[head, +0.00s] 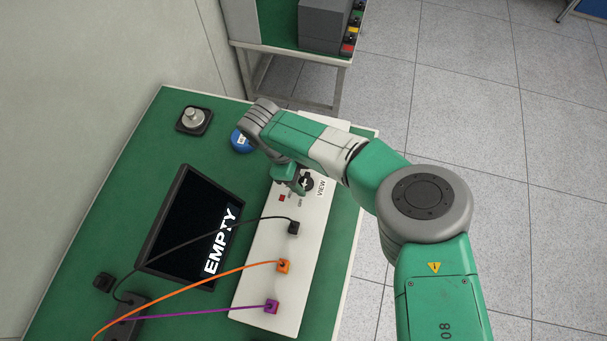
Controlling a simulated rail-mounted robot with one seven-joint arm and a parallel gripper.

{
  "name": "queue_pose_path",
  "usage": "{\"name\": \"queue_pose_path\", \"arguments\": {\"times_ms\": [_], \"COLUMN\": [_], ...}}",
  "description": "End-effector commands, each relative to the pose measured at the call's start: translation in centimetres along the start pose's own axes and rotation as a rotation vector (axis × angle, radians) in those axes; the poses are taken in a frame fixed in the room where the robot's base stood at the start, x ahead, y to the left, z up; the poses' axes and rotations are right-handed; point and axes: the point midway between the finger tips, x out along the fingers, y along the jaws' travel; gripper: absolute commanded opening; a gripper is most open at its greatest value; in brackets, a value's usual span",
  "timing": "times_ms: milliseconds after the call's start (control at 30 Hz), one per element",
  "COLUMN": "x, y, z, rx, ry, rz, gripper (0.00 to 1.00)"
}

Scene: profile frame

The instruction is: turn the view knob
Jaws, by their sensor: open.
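The view knob (308,184) is a small dark round knob on the upper part of the white panel (262,276), beside the label VIEW. My gripper (301,190) is over the panel at the knob, reaching down from the bent green and grey arm. The fingers are small here and partly hidden by the arm. They are open, and I cannot tell whether they touch the knob. A black screen (185,233) to the left of the panel reads EMPTY.
Black, orange (284,266) and purple (271,306) plugs with cables sit in the panel below the knob. A metal knob on a black base (194,119) and a blue round object (240,140) stand on the green table (130,190). A grey box (324,24) is on another table behind.

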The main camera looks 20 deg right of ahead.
Motion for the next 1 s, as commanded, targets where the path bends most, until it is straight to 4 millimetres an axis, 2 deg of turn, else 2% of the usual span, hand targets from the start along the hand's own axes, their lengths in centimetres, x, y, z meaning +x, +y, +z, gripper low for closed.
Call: {"name": "queue_pose_path", "arguments": {"times_ms": [100, 333, 500, 567, 767, 1000], "x": [0.65, 0.67, 0.65, 0.65, 0.59, 0.41], "y": [0.01, 0.00, 0.01, 0.01, 0.00, -0.10], "z": [0.01, 0.00, 0.00, 0.00, -0.01, -0.02], "rx": [-0.001, -0.001, -0.001, -0.001, 0.012, 0.114], "ry": [0.000, 0.000, 0.000, 0.000, 0.000, -0.001], "rz": [0.000, 0.000, 0.000, 0.000, 0.006, 0.048], "gripper": [0.60, 0.58, 0.25, 0.15, 0.15, 0.15]}}
